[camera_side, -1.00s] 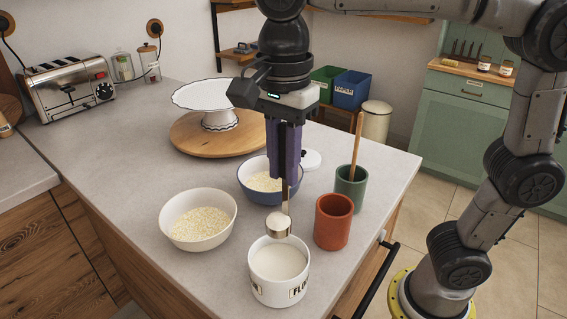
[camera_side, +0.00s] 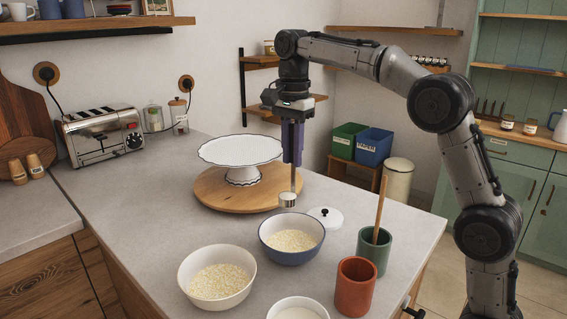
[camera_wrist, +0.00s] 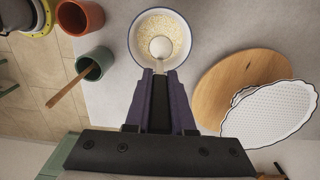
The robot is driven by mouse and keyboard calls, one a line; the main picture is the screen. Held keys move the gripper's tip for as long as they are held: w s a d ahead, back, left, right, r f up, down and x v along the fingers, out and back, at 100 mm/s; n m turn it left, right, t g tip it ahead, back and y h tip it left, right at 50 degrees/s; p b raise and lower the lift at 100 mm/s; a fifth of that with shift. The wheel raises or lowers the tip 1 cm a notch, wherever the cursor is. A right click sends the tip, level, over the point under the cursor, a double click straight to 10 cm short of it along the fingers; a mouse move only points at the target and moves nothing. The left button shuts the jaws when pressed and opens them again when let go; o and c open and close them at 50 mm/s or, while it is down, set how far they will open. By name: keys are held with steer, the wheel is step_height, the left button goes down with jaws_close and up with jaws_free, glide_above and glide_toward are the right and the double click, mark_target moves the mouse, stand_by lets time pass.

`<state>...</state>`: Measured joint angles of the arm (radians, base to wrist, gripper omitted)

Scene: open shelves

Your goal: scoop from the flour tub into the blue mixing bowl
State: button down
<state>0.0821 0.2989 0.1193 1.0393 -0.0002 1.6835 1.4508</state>
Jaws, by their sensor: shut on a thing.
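My gripper (camera_side: 293,160) is shut on the handle of a metal scoop (camera_side: 288,200), pointing down. The scoop hangs level, above the blue mixing bowl (camera_side: 267,246) and apart from it. In the wrist view the scoop (camera_wrist: 161,47), in front of my fingertips (camera_wrist: 160,73), lies over the middle of the bowl (camera_wrist: 137,30). A pale fill, like flour, shows in the scoop. The bowl holds pale flakes. The white flour tub (camera_side: 274,312) is cut off by the bottom edge of the side view; white flour shows inside it.
A white bowl of flakes (camera_side: 186,275) stands left of the blue bowl. A terracotta cup (camera_side: 355,288) and green cup (camera_side: 373,255) with a wooden spoon stand right. A white lid (camera_side: 326,217) lies behind. A cake stand (camera_side: 242,153) on a round board (camera_side: 215,192) stands back left.

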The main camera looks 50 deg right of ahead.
steer(key=f, duration=0.1)
steer(key=f+h, duration=0.1)
steer(key=f, duration=0.1)
steer(key=f+h, duration=0.1)
steer(key=f, duration=0.1)
steer(key=shift+a, duration=0.35)
steer(key=a+h, duration=0.3)
steer(key=shift+a+f+h, duration=0.2)
steer(key=shift+a+h, duration=0.05)
steer(key=shift+h, duration=0.05)
steer(key=a+f+h, duration=0.5)
steer(key=a+h, duration=0.1)
steer(key=h, duration=0.4)
steer(key=shift+a, duration=0.25)
steer(key=shift+r, duration=0.1)
